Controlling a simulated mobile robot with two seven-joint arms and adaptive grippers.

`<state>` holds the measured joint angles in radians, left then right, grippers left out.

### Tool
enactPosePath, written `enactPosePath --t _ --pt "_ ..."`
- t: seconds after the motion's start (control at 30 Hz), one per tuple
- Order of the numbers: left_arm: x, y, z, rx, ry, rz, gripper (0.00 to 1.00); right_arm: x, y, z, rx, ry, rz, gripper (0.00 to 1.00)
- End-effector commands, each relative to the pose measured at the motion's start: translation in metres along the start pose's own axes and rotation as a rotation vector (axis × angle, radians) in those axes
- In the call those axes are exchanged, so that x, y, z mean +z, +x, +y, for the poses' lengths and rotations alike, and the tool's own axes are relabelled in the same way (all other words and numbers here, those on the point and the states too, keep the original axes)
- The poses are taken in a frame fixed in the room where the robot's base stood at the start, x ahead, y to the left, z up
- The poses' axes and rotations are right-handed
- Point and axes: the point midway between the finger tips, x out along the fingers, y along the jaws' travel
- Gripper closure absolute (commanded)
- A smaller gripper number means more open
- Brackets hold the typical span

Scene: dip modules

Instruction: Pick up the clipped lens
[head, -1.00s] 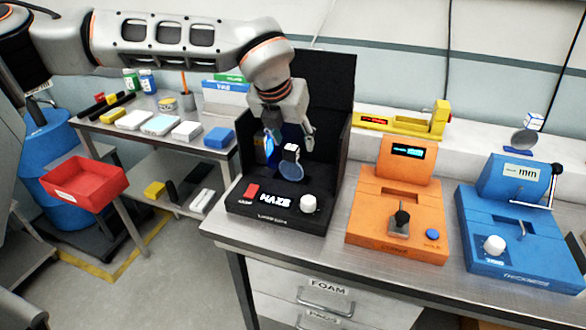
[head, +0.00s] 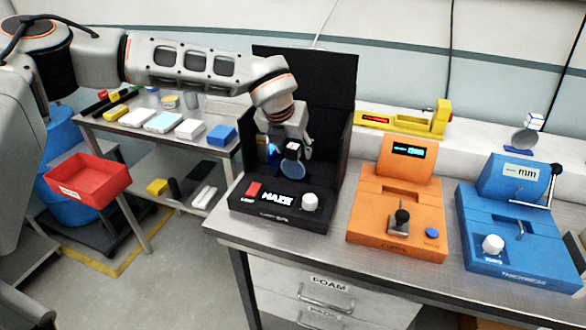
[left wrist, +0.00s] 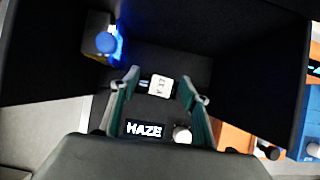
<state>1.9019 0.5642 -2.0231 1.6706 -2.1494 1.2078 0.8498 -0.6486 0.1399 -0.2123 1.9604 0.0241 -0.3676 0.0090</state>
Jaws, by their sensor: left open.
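A clipped lens, a round clear disc (head: 293,170) under a white cube-shaped clip (head: 291,147), stands upright in the black HAZE box (head: 275,212). My left gripper (head: 287,150) is open just above and around the clip. In the left wrist view the white clip (left wrist: 161,86) lies between the two fingertips (left wrist: 160,79), with space showing on its left; contact on the right cannot be told. The lens disc is mostly hidden there. A second lens with a white clip (head: 534,122) stands on the far right shelf. My right gripper is not in view.
The black box's tall walls (head: 325,95) rise behind and beside my gripper. A blue-lit part (left wrist: 108,43) sits inside. An orange device (head: 398,215) and a blue thickness device (head: 520,220) stand to the right. A red tray (head: 88,180) is at left.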

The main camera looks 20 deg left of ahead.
Motion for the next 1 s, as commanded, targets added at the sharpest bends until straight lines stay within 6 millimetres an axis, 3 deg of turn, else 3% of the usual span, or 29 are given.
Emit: enactPosePath --t 0.03,0.2,0.67,0.87,1.0 --pt "0.0 0.0 0.0 0.0 0.0 0.0 0.59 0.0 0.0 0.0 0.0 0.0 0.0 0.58" --pt "0.0 0.0 0.0 0.0 0.0 0.0 1.0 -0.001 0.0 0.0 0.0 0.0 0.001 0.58" --pt "0.004 -0.006 0.0 -0.001 0.0 -0.002 1.0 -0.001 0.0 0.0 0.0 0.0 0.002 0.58" --pt "0.017 -0.029 0.0 -0.002 -0.001 -0.004 1.0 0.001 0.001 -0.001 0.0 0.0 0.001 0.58" --pt "0.034 -0.058 -0.001 -0.002 -0.002 -0.006 1.0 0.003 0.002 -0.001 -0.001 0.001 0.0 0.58"
